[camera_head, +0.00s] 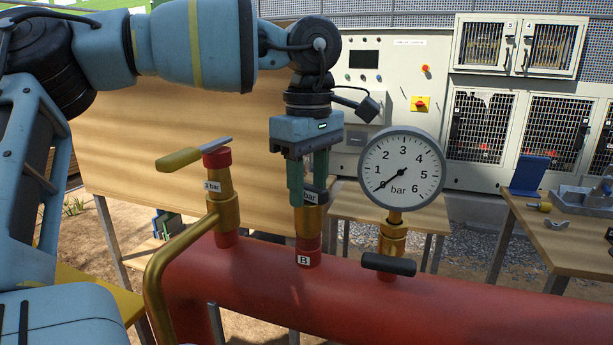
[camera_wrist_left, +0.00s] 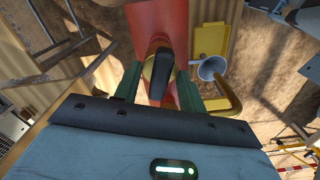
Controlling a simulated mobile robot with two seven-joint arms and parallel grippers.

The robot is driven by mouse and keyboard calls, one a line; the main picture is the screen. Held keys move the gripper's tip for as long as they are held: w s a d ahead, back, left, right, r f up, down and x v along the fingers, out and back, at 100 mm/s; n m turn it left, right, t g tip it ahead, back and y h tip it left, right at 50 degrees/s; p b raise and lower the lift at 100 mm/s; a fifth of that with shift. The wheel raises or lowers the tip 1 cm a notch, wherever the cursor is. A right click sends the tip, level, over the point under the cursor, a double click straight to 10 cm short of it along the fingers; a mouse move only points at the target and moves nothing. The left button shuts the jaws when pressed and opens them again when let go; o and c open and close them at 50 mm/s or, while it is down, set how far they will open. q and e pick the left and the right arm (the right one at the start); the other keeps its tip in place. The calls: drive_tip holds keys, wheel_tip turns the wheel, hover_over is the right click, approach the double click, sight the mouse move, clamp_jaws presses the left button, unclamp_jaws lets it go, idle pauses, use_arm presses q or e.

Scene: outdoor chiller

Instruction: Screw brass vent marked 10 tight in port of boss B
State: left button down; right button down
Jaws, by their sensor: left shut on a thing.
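A brass vent (camera_head: 309,222) with a black top stands upright on the red boss B (camera_head: 303,259) of the red pipe. Its label shows "bar"; a finger hides the number, so I cannot read a 10. My left gripper (camera_head: 308,185) points straight down, its green fingers closed on either side of the vent's top. In the left wrist view, the black top (camera_wrist_left: 160,78) lies between the fingertips (camera_wrist_left: 157,90), with brass behind it. The port is covered by the vent, and I cannot tell how deep the thread sits. My right gripper is not in view.
Left of boss B stands a brass valve (camera_head: 224,208) marked 3 bar, with a lever and bent brass pipe (camera_head: 158,275). Right of it is a gauge (camera_head: 401,168) above a black handle (camera_head: 388,264). A table (camera_head: 560,251) at right holds a tray and small parts.

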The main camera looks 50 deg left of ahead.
use_arm(q)
drive_tip(key=shift+f+m, duration=0.1)
drive_tip(key=shift+m, duration=1.1)
drive_tip(key=shift+c, duration=1.3)
unclamp_jaws()
wheel_tip(320, 180, up, 8)
drive_tip(key=p, duration=0.3)
drive_tip(key=shift+f, duration=0.25)
wheel_tip(320, 180, up, 5)
drive_tip(key=shift+f+p, duration=0.2)
drive_tip(key=shift+p, duration=0.5)
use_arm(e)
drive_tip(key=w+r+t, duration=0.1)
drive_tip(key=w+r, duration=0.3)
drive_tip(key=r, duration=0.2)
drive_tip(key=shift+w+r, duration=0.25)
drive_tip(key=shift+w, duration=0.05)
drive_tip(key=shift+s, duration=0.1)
